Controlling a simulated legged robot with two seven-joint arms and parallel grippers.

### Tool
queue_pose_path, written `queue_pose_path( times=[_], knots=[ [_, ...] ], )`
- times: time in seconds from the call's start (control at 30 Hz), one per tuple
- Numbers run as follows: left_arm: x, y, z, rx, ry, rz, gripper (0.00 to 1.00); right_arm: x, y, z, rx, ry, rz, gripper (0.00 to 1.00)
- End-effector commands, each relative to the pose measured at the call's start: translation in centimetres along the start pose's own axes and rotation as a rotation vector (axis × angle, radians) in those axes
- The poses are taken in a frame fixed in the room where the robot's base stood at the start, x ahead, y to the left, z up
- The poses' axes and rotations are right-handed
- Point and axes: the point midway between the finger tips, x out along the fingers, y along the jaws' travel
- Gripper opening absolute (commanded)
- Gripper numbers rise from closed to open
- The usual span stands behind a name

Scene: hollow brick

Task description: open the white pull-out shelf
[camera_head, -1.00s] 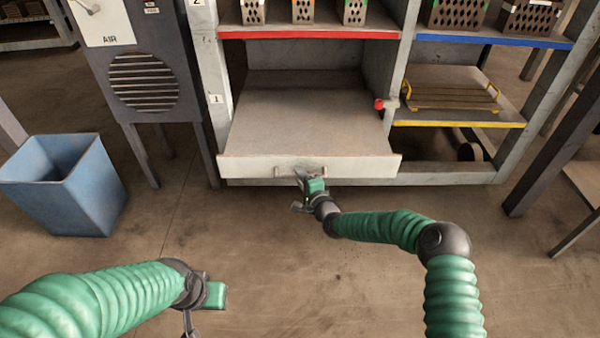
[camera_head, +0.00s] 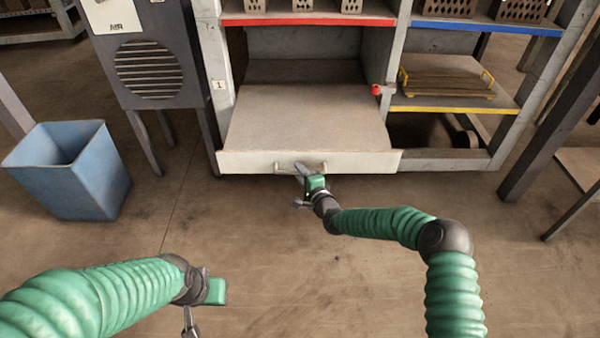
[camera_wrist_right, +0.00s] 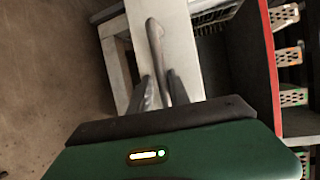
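The white pull-out shelf (camera_head: 305,120) stands partly out of the rack's lower left bay. Its white front panel (camera_head: 360,162) carries a grey bar handle (camera_head: 284,166). My right gripper (camera_head: 303,173) is at the handle's middle. In the right wrist view the handle (camera_wrist_right: 155,40) runs between the two dark fingers of my right gripper (camera_wrist_right: 162,92), which lie close on both sides of it. Contact is hard to see. My left gripper (camera_head: 190,325) is at the bottom left, away from the shelf, and is only partly visible.
A red knob (camera_head: 376,90) sits on the post right of the shelf. A blue bin (camera_head: 75,175) and a grey AIR cabinet (camera_head: 150,75) stand left. Bricks sit on the red-edged shelf (camera_head: 310,20) above. The floor before the shelf is clear.

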Motion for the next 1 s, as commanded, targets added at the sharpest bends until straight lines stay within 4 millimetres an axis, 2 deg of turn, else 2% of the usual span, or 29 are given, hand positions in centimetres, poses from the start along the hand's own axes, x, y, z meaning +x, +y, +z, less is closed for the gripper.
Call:
queue_pose_path(
  times=[0.3,0.43,0.57,0.8,1.0],
  knots=[
    [-0.2,0.0,0.0,0.000,0.000,0.000,0.36,-0.1,-0.3,0.1,-0.001,-0.001,-0.004,0.21],
    [-1.2,0.0,-0.3,0.000,0.000,0.000,0.36,-1.6,-0.6,0.0,0.000,-0.001,-0.002,0.21],
    [-3.0,0.0,-0.7,0.000,0.000,0.000,0.36,-5.0,-0.9,0.0,-0.001,-0.001,-0.001,0.21],
    [-5.8,0.0,-1.4,0.000,0.000,0.000,0.36,-12.1,-0.7,0.0,0.002,0.000,0.001,0.21],
    [-6.9,0.0,-1.6,0.000,0.000,0.000,0.36,-15.9,-0.2,0.0,0.001,0.000,0.000,0.21]
  ],
)
